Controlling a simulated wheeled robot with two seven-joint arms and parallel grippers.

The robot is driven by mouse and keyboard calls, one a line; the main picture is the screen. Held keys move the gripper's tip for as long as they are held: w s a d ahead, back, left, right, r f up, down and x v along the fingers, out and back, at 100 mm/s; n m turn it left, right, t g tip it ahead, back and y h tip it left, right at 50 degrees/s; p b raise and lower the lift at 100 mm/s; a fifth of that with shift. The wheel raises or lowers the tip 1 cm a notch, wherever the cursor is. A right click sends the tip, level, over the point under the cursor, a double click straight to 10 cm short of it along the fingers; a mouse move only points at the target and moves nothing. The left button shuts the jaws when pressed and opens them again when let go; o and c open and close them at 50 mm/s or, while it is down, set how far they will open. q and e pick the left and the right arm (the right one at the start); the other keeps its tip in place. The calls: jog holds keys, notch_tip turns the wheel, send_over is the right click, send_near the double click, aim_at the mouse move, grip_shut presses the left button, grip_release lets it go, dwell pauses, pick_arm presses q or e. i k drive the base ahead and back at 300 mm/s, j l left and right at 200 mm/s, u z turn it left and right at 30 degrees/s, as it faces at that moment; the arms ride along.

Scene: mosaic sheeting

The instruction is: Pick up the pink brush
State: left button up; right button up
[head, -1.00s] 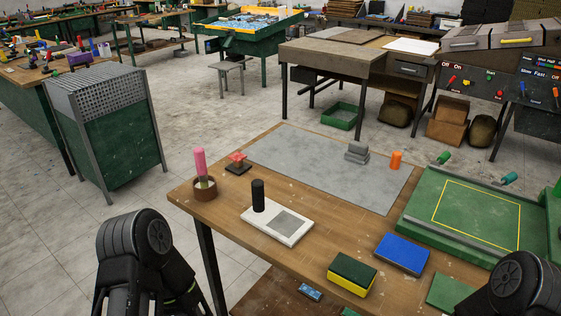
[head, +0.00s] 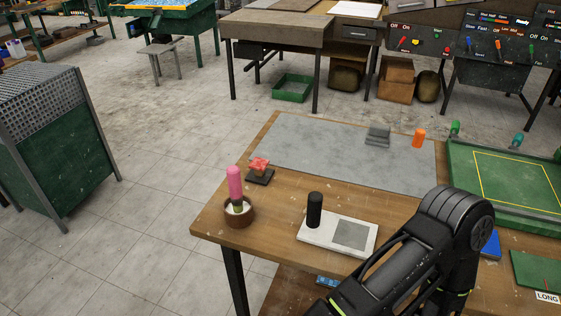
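The pink brush (head: 235,184) stands upright in a small brown round pot (head: 239,216) near the left corner of the wooden table (head: 210,222). The pot holds something white around the brush's lower end. My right arm comes in from the bottom right over the table's front edge, bent at a black joint, and covers part of the tabletop. Neither gripper can be seen in the head view; nothing is seen touching the brush.
A red-knobbed block (head: 259,172) stands just behind the pot. A white board (head: 325,235) with a black cylinder (head: 314,209) lies to its right. A grey sheet (head: 320,150) covers the table's back, with grey blocks (head: 378,136) and an orange cylinder (head: 418,138).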

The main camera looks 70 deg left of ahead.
aim_at(233, 171)
jog(key=k+j+z, duration=0.15)
jog(key=k+j, duration=0.25)
jog(key=k+j+z, duration=0.1)
jog(key=k+j, duration=0.25)
jog(key=k+j+z, duration=0.15)
jog(key=k, duration=0.4)
jog(key=k+j+z, duration=0.1)
jog(key=k+j, duration=0.25)
jog(key=k+j+z, duration=0.15)
jog(key=k, duration=0.4)
jog(key=i+j, duration=0.35)
jog(key=j, duration=0.15)
